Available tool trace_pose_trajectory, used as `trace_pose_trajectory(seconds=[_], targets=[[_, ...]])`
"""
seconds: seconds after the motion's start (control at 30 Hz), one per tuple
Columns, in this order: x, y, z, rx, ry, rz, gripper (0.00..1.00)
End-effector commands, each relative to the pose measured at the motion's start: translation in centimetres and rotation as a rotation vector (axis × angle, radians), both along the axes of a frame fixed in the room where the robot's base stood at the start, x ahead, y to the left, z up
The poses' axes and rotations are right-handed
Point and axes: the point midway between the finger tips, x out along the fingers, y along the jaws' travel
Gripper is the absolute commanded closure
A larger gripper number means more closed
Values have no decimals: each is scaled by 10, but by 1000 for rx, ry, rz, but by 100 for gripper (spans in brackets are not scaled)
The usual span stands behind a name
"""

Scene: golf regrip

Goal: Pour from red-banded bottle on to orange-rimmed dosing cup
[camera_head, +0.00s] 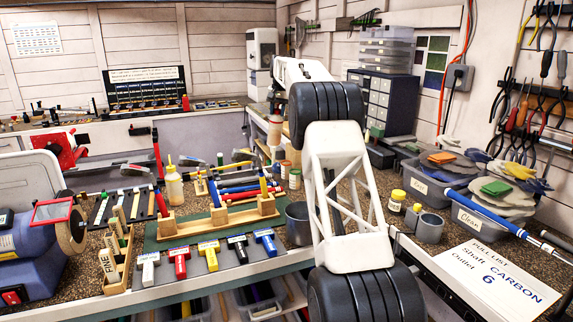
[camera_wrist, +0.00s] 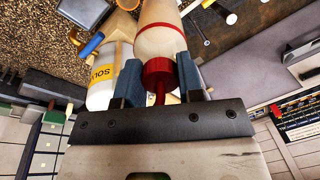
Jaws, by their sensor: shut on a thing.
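In the wrist view my gripper (camera_wrist: 159,80) has its two blue fingers shut around the red-capped end of the red-banded bottle (camera_wrist: 160,42). This bottle is pale with a thin red band, and its red cap (camera_wrist: 157,73) shows between the fingers. In the head view a pale bottle with a reddish part (camera_head: 274,132), apparently the same one, shows left of my arm at the back bench; my fingers are not clear there. I cannot make out an orange-rimmed dosing cup in either view.
A white bottle with a yellow label (camera_wrist: 103,76) stands close beside the held bottle. On the bench are a squeeze bottle (camera_head: 174,187), a dark grey pot (camera_head: 299,224), a yellow-capped jar (camera_head: 396,202), a grey cup (camera_head: 429,228) and grey bins (camera_head: 480,228).

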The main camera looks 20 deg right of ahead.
Motion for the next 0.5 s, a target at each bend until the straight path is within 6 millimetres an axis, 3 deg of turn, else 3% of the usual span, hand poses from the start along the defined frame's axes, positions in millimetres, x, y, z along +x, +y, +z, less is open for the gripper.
trace_pose_trajectory(seconds=[0.2,0.5], targets=[[-3,-2,2,-65,109,-1,100],[-5,-3,3,-77,132,-2,100]])
